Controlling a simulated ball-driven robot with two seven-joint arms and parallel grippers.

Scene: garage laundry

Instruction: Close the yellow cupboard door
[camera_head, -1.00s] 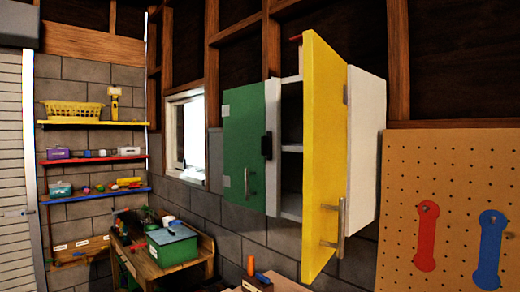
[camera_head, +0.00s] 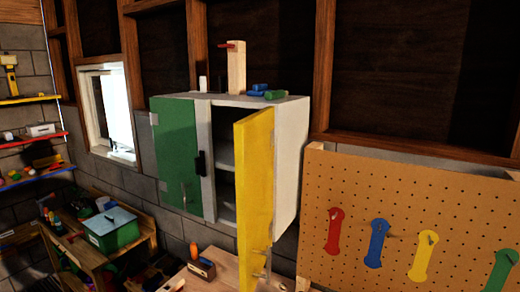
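The yellow cupboard door (camera_head: 255,190) stands open, swung outward from the right side of the white wall cupboard (camera_head: 291,165). A metal handle (camera_head: 262,262) is near its lower end. Behind it, part of the cupboard's inside with a shelf (camera_head: 225,160) shows. The green door (camera_head: 178,160) on the left half is shut. Neither of my grippers is in the head view.
A pegboard (camera_head: 400,210) with coloured tools hangs at right. Below are a wooden worktop (camera_head: 220,275) and a green box (camera_head: 110,230).

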